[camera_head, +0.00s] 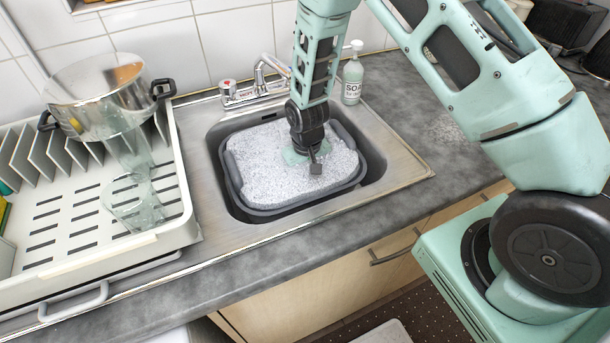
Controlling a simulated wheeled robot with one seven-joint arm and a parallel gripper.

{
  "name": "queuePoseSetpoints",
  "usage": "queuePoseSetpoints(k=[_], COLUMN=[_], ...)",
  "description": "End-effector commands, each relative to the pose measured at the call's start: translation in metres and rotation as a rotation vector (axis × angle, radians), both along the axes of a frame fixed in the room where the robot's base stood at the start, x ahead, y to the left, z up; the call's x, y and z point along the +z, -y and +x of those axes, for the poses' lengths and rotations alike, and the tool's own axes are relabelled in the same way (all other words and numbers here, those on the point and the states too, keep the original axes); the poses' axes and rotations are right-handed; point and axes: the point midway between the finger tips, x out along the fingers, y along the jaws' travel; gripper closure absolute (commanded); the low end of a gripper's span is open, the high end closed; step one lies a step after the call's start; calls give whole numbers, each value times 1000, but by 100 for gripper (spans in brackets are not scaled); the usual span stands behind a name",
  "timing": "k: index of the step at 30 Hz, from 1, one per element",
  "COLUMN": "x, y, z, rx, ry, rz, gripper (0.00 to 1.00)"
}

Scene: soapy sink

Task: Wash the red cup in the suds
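A dark grey tub (245,207) full of white suds (265,165) sits in the steel sink (195,130). My gripper (316,168) points down at the suds in the right half of the tub, inside its rim. Its finger end looks dark and small, and my wrist partly covers it. I cannot tell whether it is open or shut, or whether it touches the foam. No red cup shows in this view. The foam hides whatever is under it.
A white dish rack (170,235) on the left holds clear glasses (132,203) and a steel pot (95,90). The faucet (262,85) and soap bottle (352,75) stand behind the sink. The grey counter (440,130) right of the sink is clear nearby.

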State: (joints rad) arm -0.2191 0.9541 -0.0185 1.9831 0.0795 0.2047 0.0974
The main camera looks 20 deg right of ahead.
Motion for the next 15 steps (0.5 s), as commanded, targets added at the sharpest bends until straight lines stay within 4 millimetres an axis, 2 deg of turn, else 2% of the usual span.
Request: queuePoseSetpoints(k=[9, 15], x=[0, 0], y=[-26, -29], z=[0, 0], rx=[3, 0], ry=[0, 0], rz=[0, 0], gripper=[56, 56])
